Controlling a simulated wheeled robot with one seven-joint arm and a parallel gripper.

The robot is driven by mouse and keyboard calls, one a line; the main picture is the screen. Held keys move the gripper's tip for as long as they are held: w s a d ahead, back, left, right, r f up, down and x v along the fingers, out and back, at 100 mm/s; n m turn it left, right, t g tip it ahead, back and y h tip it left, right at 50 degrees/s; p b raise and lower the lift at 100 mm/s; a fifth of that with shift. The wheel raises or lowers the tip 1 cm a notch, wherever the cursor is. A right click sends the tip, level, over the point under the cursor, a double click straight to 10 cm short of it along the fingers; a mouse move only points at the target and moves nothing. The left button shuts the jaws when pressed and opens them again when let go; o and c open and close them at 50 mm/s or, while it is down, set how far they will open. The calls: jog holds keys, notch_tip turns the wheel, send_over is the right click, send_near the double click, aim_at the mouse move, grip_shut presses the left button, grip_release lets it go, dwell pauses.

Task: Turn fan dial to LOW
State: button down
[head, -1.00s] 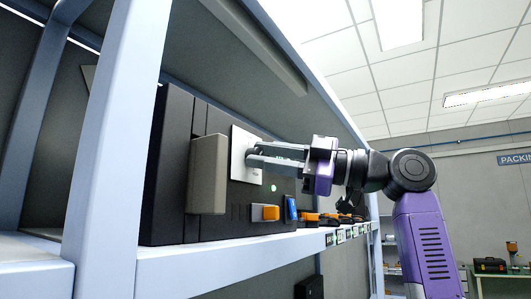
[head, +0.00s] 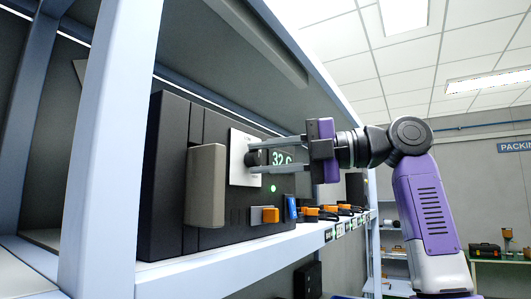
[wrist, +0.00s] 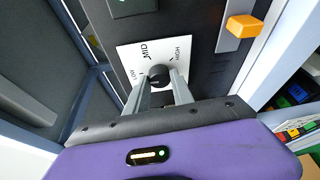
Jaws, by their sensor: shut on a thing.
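The fan dial (wrist: 158,76) is a round black knob on a white plate (wrist: 125,52) marked LOW, MID and HIGH in the wrist view. LOW is on the left, MID at the top left, HIGH at the right. I cannot tell clearly where the dial's pointer is. My gripper (wrist: 160,84) is shut on the dial, with one finger on each side of it. In the head view the dial (head: 256,158) also shows between the fingers of my gripper (head: 262,156), one finger above and one below. The plate (head: 240,168) is on the dark panel.
A grey box-shaped part (head: 206,186) juts out left of the plate. An orange switch (wrist: 242,27) is near the dial. Several orange-and-black items (head: 325,211) line the shelf edge. The shelf post (head: 112,130) stands at left.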

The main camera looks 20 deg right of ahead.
jog(key=shift+n, duration=0.3)
dwell(0.4)
jog(key=c, duration=1.1)
grip_release()
jog(key=b+v, duration=0.2)
jog(key=v, duration=0.5)
jog(key=shift+s+d, duration=0.25)
jog(key=shift+d, duration=0.05)
jog(key=shift+r, duration=0.1)
